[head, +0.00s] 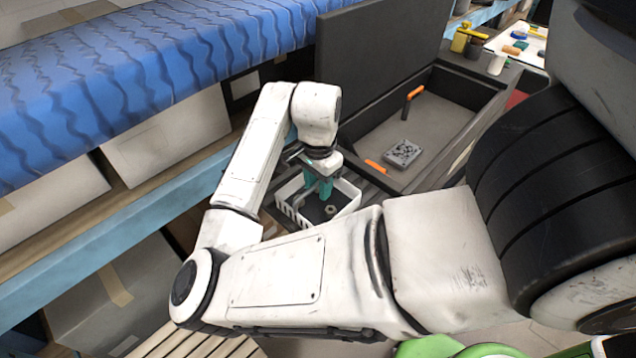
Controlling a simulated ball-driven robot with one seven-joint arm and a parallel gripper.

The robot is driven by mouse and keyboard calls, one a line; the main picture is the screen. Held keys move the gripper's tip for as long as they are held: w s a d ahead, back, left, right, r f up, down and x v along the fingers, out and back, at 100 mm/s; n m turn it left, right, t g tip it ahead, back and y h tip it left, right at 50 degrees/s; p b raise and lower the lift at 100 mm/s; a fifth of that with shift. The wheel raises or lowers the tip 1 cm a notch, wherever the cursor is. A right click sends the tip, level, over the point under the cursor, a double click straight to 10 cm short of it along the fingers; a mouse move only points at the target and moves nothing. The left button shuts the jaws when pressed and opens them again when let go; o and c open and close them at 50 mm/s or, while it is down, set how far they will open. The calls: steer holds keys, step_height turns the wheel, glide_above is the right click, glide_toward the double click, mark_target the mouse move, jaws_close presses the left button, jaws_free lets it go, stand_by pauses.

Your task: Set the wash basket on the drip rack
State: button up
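The wash basket (349,207) is a small white slotted bin with a dark inside, in the middle of the head view. A small nut-like part (331,210) shows inside it. My gripper (321,190) points down over the basket, its teal fingers reaching within the rim. A grey bar, perhaps the basket's handle, shows beside the fingers; whether they grip it is unclear. Dark slats (372,186), likely the drip rack, show between the basket and the wash tank. The basket appears over or on these slats; contact is unclear, and my arm hides its near side.
The open wash tank (437,172) holds a grey metal block (402,153) and orange-handled tools. Its dark lid (375,65) stands upright behind. A blue patterned cover (130,80) lies above pale boxes at left. Cups and a tray are at upper right.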

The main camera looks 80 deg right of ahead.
steer(key=shift+o, duration=0.2)
step_height(320, 180, up, 12)
steer(key=shift+r, duration=0.2)
stand_by(0.4)
